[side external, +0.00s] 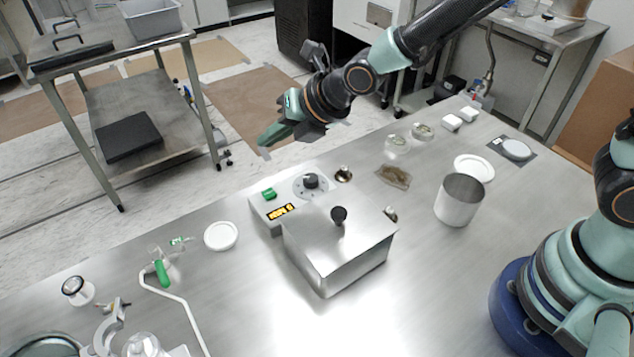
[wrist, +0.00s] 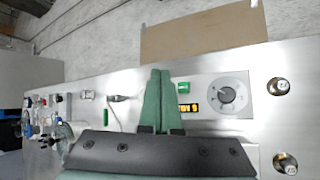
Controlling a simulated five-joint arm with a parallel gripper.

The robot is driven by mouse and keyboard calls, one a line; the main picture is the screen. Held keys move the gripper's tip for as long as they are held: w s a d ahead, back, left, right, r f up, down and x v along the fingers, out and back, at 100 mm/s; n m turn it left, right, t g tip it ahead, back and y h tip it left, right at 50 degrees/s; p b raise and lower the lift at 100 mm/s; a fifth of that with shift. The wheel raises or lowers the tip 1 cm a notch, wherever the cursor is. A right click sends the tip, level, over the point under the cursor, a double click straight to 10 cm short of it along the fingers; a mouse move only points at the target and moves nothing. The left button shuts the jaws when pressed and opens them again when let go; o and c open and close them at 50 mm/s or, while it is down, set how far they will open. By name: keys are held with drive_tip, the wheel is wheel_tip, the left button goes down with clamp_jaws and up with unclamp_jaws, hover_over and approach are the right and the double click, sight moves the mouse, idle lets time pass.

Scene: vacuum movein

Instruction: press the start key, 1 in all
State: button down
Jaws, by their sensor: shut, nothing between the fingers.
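A metal box device (side external: 340,245) stands mid-table, with a control panel along its far left side. A green key (side external: 268,193) sits on that panel beside a lit amber display (side external: 282,211) and a dark round knob (side external: 311,181). In the wrist view the green key (wrist: 184,87) lies just right of the fingertips, and the display (wrist: 189,108) is below it. My gripper (side external: 265,142) is shut and empty, raised above the far table edge beyond the panel. Its green fingers also show together in the wrist view (wrist: 155,74). It appears apart from the key.
A black-topped knob (side external: 339,215) rises from the box lid. A metal beaker (side external: 460,200), white lids (side external: 221,236) and glass jars (side external: 397,143) stand around the device. A green-handled tool (side external: 162,272) lies to the left. The table between the white lid and the panel is clear.

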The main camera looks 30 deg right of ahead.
sight(274, 195)
drive_tip(key=shift+a+f+n, duration=0.3)
drive_tip(key=shift+a+n, duration=0.2)
drive_tip(key=shift+n, duration=0.1)
drive_tip(key=shift+f, duration=0.1)
drive_tip(key=shift+f, duration=4.3)
drive_tip(key=shift+f, duration=0.1)
drive_tip(key=shift+a+f, duration=0.1)
drive_tip(key=shift+f, duration=0.25)
